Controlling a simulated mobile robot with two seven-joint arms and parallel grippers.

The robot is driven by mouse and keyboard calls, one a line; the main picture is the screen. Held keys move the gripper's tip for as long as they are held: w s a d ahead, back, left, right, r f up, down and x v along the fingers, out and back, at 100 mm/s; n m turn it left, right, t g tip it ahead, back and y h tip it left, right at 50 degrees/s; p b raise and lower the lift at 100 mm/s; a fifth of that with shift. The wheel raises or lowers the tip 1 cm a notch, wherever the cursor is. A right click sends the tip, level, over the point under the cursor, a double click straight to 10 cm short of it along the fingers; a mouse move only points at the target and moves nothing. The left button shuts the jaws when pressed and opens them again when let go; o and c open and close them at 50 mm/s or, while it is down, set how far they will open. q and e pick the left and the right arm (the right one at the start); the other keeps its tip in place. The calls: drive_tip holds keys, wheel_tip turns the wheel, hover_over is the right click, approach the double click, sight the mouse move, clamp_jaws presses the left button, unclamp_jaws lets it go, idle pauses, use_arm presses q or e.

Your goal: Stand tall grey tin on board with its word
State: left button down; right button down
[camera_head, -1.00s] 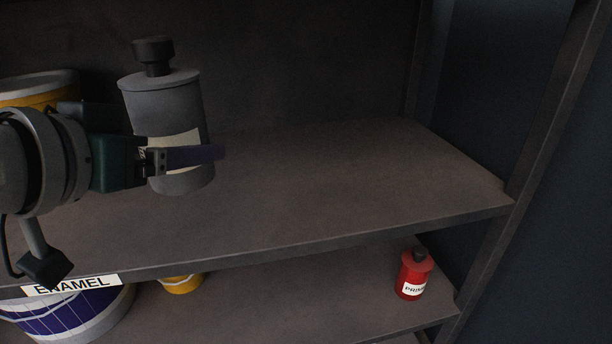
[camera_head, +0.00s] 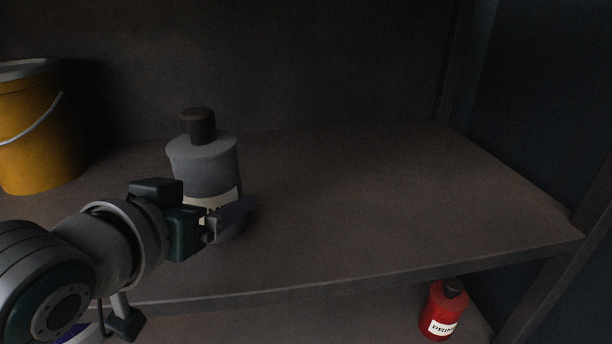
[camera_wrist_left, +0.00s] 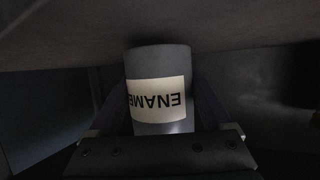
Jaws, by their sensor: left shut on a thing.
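The tall grey tin (camera_head: 204,170) has a dark cap and a pale label. It is upright at the upper board (camera_head: 360,210), left of the middle. In the left wrist view the tin (camera_wrist_left: 158,62) appears upside down, and its label reads ENAMEL. My left gripper (camera_head: 226,216) is shut on the tin's lower body, with a purple finger along its front. The tin's base is partly hidden, so I cannot tell whether it touches the board. My right gripper is not in view.
A yellow bucket (camera_head: 38,130) with a wire handle stands on the upper board at the left. A red tin (camera_head: 440,312) with a partly readable label beginning PRIM stands on the lower board. The upper board right of the grey tin is clear.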

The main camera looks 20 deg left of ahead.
use_arm(q)
drive_tip(key=shift+f, duration=0.65)
drive_tip(key=shift+f, duration=0.15)
unclamp_jaws()
drive_tip(key=shift+s+r, duration=0.15)
drive_tip(key=shift+r, duration=0.05)
drive_tip(key=p+v, duration=0.3)
drive_tip(key=v, duration=0.8)
drive_tip(key=s+d+f+m+g+h, duration=0.2)
drive_tip(key=s+f+g, duration=0.4)
drive_tip(key=s+g, duration=0.3)
drive_tip(key=s+d+m, duration=0.1)
drive_tip(key=d, duration=0.1)
drive_tip(key=shift+s+d+m+g, duration=0.25)
drive_tip(key=shift+d+m+g, duration=0.05)
drive_tip(key=shift+d+m, duration=0.1)
